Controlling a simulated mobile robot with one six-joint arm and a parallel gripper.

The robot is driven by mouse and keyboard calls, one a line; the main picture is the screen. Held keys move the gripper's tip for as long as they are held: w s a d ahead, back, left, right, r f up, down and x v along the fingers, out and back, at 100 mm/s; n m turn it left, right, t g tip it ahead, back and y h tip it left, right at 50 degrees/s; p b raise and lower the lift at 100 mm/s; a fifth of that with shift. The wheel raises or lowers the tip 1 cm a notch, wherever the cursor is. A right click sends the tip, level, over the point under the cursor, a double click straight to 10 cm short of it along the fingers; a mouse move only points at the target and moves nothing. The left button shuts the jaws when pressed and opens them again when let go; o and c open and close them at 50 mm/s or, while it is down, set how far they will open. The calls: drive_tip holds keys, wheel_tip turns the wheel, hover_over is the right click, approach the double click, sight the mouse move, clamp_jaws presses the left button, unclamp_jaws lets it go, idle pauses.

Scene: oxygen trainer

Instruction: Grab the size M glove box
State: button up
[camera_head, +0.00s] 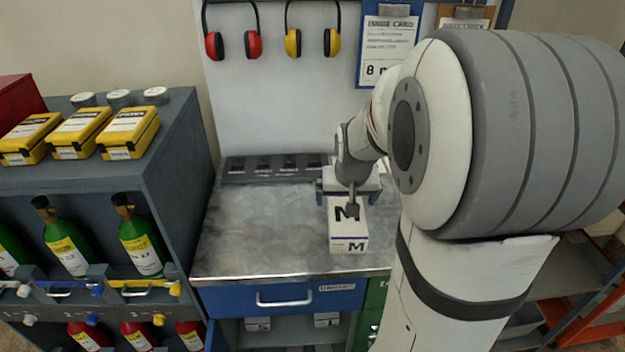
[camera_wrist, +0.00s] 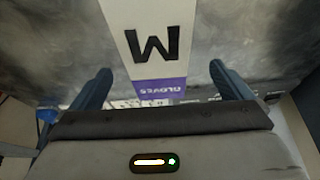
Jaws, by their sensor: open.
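The size M glove box (camera_head: 349,231) is white with a black M on its top and front and a purple band. It sits on the metal worktop. In the wrist view the box (camera_wrist: 150,20) is upside down, with its M and purple "GLOVES" strip between my fingers. My gripper (camera_head: 352,205) is above the box in the head view, partly hidden by my own wrist. In the wrist view my gripper (camera_wrist: 163,85) is open, with one finger on each side of the box and a gap to each.
The metal worktop (camera_head: 258,235) is clear to the left of the box. A dark slotted rack (camera_head: 275,168) stands at its back. A grey shelf with yellow cases (camera_head: 130,133) and green bottles (camera_head: 142,247) stands at the left. A blue drawer (camera_head: 285,298) is below.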

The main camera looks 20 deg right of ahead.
drive_tip(key=shift+d+p+x, duration=0.15)
drive_tip(key=shift+p+x, duration=0.05)
drive_tip(key=shift+x, duration=1.8)
drive_tip(key=shift+d+p+x, duration=0.15)
drive_tip(key=shift+x, duration=1.8)
drive_tip(key=shift+w+r, duration=0.1)
drive_tip(key=shift+w, duration=0.1)
drive_tip(key=c, duration=1.3)
drive_tip(key=shift+o, duration=0.2)
drive_tip(key=shift+r, duration=0.1)
